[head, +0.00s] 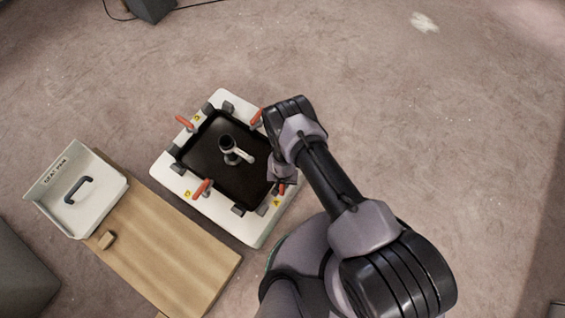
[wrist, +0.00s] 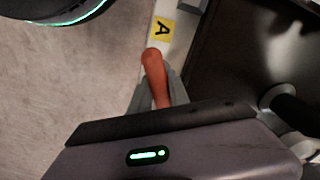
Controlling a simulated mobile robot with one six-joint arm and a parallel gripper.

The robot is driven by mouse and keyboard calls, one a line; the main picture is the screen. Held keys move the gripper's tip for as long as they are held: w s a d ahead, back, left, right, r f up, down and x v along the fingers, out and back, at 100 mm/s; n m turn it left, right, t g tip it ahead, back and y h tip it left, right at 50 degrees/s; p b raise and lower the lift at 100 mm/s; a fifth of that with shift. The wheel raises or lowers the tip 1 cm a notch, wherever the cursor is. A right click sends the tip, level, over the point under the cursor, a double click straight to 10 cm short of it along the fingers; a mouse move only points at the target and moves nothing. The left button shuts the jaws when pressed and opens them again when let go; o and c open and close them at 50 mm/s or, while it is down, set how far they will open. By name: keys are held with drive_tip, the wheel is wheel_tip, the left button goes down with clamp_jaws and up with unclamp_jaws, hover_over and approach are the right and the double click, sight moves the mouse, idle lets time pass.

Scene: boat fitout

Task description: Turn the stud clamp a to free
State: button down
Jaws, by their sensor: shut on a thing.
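Stud clamp a shows in the wrist view as a red handle (wrist: 153,66) beside a yellow label marked A (wrist: 162,29). My gripper (wrist: 160,84) is shut on this handle, with grey fingers on either side of it. In the head view, the red handle (head: 282,188) is at the lower right edge of a white frame, mostly hidden by my gripper (head: 283,177). The clamp's base is hidden by my gripper in the wrist view.
The white frame (head: 172,184) lies around a black panel (head: 205,150) with a pale-handled fitting (head: 236,152). Other red clamp handles (head: 203,188) stand around it. A wooden board (head: 180,250) and a seat pan tray (head: 104,205) lie left.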

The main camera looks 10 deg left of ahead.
drive_tip(key=m, duration=0.5)
drive_tip(key=shift+m, duration=2.5)
drive_tip(key=c, duration=1.1)
unclamp_jaws()
drive_tip(key=shift+c, duration=0.2)
wheel_tip(320, 180, up, 17)
drive_tip(key=p, duration=1.7)
drive_tip(key=shift+r, duration=0.2)
